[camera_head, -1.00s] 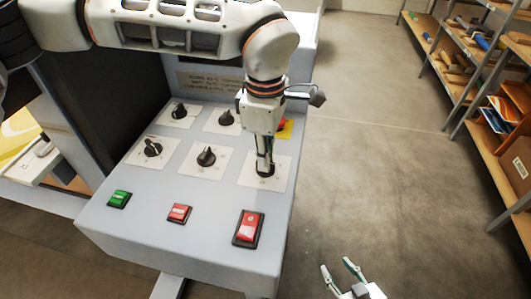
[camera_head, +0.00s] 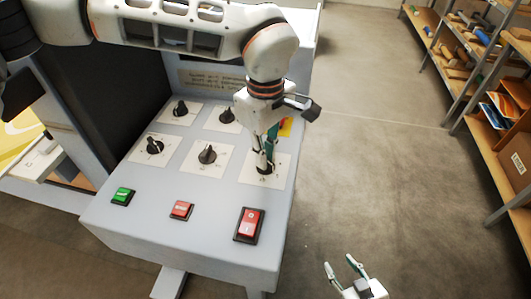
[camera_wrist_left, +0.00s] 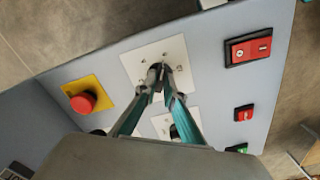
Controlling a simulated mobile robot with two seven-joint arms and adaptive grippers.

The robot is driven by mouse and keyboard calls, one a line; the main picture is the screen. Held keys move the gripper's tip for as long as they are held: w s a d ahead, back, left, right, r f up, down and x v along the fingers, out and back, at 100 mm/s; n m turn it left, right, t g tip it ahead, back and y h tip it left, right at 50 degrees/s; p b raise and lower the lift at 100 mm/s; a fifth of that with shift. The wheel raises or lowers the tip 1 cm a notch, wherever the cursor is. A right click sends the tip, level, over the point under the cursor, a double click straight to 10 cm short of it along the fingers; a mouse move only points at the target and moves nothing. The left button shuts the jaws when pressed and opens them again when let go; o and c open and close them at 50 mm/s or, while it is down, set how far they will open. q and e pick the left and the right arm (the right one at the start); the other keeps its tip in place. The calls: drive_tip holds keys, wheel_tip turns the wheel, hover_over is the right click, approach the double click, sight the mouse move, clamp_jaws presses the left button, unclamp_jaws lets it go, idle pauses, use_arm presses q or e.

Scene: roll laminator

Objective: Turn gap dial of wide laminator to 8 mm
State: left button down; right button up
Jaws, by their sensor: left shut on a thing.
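My left gripper (camera_head: 265,168) reaches down to the rightmost dial in the near row of the laminator's sloped grey control panel (camera_head: 110,220). Its two fingers are shut on that dial's black knob, on both sides of it. The dial's white plate (camera_head: 282,166) shows around the fingertips; it also shows in the left wrist view (camera_wrist_left: 136,68), with the gripper (camera_wrist_left: 161,73) over its middle. The knob is mostly hidden, and the scale marks are too small to read. My right gripper (camera_head: 341,264) is open and empty above the floor at the bottom.
Other black dials (camera_head: 207,154) sit left of and behind the held one. Along the front are a green button (camera_head: 122,196), a red button (camera_head: 181,210) and a red rocker switch (camera_head: 249,224). A red emergency stop (camera_wrist_left: 83,102) is near the held dial. Shelves (camera_head: 495,130) stand right, beyond clear floor.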

use_arm(q)
drive_tip(key=shift+r, duration=0.15)
drive_tip(key=c, duration=2.1)
unclamp_jaws()
drive_tip(key=shift+c, duration=0.2)
wheel_tip(320, 180, up, 12)
